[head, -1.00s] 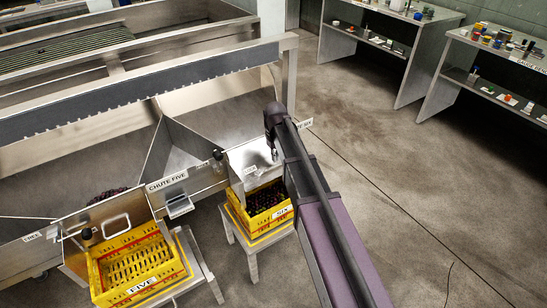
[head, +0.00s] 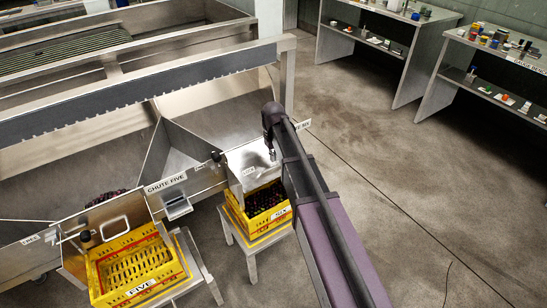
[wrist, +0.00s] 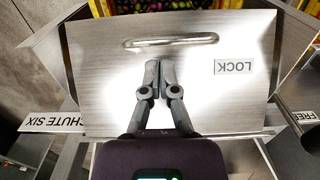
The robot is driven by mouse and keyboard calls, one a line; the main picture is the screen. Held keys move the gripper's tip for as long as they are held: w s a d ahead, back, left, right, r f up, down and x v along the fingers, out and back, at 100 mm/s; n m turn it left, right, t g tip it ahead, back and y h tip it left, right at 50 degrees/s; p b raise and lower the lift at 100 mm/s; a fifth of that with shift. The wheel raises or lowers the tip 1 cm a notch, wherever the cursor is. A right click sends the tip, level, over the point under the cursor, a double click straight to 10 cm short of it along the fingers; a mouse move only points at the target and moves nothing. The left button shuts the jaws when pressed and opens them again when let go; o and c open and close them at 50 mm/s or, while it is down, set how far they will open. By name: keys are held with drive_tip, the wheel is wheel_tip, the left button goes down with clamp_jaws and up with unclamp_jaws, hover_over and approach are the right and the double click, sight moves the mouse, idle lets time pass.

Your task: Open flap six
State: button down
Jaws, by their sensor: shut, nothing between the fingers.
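Flap six is a bare metal plate at chute six (head: 240,162). It fills most of the wrist view, with a bar handle (wrist: 171,41) and a LOCK label (wrist: 234,67). My gripper (wrist: 158,66) is shut and empty in front of the plate, its tips just short of the handle in the picture. I cannot tell whether the tips touch the plate. In the head view my gripper (head: 272,153) is partly hidden by my arm. The CHUTE SIX sign (wrist: 52,122) is beside the plate. The plate hangs above the yellow crate labelled SIX (head: 281,217), which holds dark fruit.
Crate stands are below. Shelved benches (head: 388,22) stand at the back right. The floor (head: 390,170) right of my arm is clear.

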drive_tip(key=w+a+r+p, duration=0.2)
drive_tip(key=w+r+p, duration=0.1)
drive_tip(key=r+p, duration=0.5)
drive_tip(key=shift+w+a+r, duration=0.2)
drive_tip(key=shift+w+r, duration=0.05)
idle(0.5)
drive_tip(key=c, duration=0.7)
unclamp_jaws()
drive_tip(key=s+r+m+p, duration=0.1)
drive_tip(key=m, duration=0.5)
drive_tip(key=s+d+r+m+p, duration=0.1)
drive_tip(key=s+m, duration=0.1)
drive_tip(key=m, duration=0.4)
drive_tip(key=s+d+r+m+p, duration=0.1)
drive_tip(key=s+m, duration=0.1)
drive_tip(key=m, duration=0.4)
drive_tip(key=shift+f, duration=0.2)
drive_tip(key=b, duration=1.4)
approach(274, 164)
drive_tip(key=s+f, duration=0.1)
drive_tip(key=f, duration=0.1)
drive_tip(key=s+f, duration=0.1)
drive_tip(key=f, duration=0.1)
drive_tip(key=s+f, duration=0.2)
drive_tip(key=shift+f, duration=0.1)
